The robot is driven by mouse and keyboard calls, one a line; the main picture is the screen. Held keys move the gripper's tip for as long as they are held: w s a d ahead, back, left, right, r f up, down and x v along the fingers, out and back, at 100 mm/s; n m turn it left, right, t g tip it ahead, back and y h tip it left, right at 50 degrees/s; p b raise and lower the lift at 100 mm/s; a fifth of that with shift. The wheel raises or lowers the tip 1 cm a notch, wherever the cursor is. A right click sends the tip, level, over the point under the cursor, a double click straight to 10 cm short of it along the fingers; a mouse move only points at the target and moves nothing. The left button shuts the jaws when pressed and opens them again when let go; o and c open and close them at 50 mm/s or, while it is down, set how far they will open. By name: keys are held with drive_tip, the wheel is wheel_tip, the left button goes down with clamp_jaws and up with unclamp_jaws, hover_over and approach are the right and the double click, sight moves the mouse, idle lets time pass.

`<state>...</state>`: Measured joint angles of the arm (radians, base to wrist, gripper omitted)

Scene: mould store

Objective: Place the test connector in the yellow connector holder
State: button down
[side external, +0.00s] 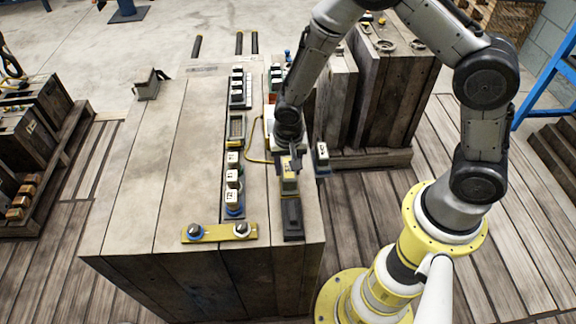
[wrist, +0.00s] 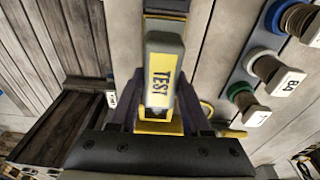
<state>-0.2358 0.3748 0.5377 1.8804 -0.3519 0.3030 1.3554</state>
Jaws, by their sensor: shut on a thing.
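The test connector (wrist: 162,70) is a grey block with a yellow label reading TEST. My gripper (wrist: 160,108) is shut on it, with a dark finger on either side. In the side view my gripper (side external: 288,162) points down at the bench's right edge, with the yellow-labelled connector (side external: 289,182) below it. Yellow shows under and behind the connector in the wrist view (wrist: 155,128); it may be the yellow holder, mostly hidden. I cannot tell whether the connector touches it.
A dark block (side external: 292,218) lies in front of the gripper near the bench's edge. A row of labelled connectors (side external: 232,178) stands to the left. Another labelled connector (side external: 322,155) is close on the right. A yellow plate with knobs (side external: 218,232) lies at the front. The bench's left is mostly clear.

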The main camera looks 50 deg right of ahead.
unclamp_jaws()
idle(0.4)
drive_tip(key=shift+r, duration=3.75)
